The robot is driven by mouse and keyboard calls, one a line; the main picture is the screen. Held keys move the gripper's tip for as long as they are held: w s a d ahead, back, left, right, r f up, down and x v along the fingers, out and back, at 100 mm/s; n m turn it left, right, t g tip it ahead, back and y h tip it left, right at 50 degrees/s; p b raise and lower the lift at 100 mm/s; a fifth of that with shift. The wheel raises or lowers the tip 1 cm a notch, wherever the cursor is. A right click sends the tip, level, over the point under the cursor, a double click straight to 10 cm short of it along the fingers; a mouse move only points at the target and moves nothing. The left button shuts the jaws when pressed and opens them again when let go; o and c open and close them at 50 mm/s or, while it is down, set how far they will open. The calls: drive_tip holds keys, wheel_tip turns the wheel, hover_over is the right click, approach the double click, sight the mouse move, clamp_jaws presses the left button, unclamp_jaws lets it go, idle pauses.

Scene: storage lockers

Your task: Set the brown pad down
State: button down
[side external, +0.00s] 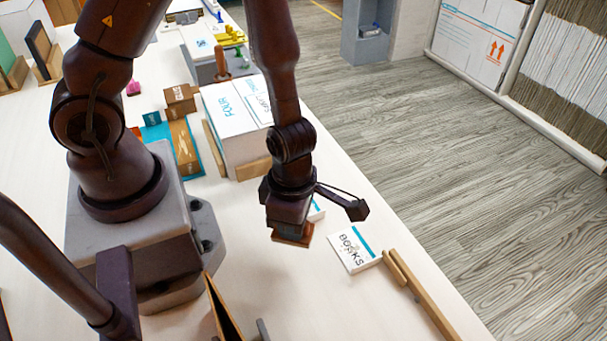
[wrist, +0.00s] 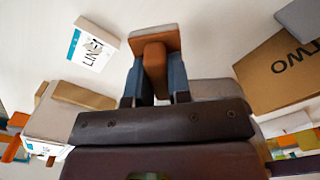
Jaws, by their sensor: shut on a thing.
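The brown pad (side external: 291,239) is under my gripper (side external: 290,227) in the side external view, over the white table near its right edge. In the wrist view the brown pad (wrist: 153,38) has a raised brown grip, and my gripper (wrist: 155,72) is shut on that grip with a blue-grey finger on each side. The pad looks close to the tabletop, but I cannot tell whether it touches.
A "BOOKS" card (side external: 353,249) lies right of my gripper, beside wooden strips (side external: 420,300). A "LINEN" card (wrist: 94,45) lies left of the pad in the wrist view. A "TWO" box (wrist: 280,75) is at right. A "FOUR" box (side external: 228,137) stands behind my gripper.

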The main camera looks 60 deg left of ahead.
drive_tip(key=s+m, duration=0.1)
drive_tip(key=m, duration=0.1)
drive_tip(key=d+m, duration=0.1)
drive_tip(key=m, duration=0.1)
drive_tip(key=s+f+m, duration=0.1)
drive_tip(key=m, duration=0.1)
drive_tip(key=shift+s+d, duration=0.35)
drive_tip(key=shift+s+d+m, duration=0.15)
drive_tip(key=shift+s+m, duration=0.1)
drive_tip(key=shift+m, duration=0.75)
drive_tip(key=shift+d+m, duration=0.25)
drive_tip(key=shift+m, duration=0.85)
drive_tip(key=shift+f, duration=1.95)
drive_tip(key=shift+f, duration=0.35)
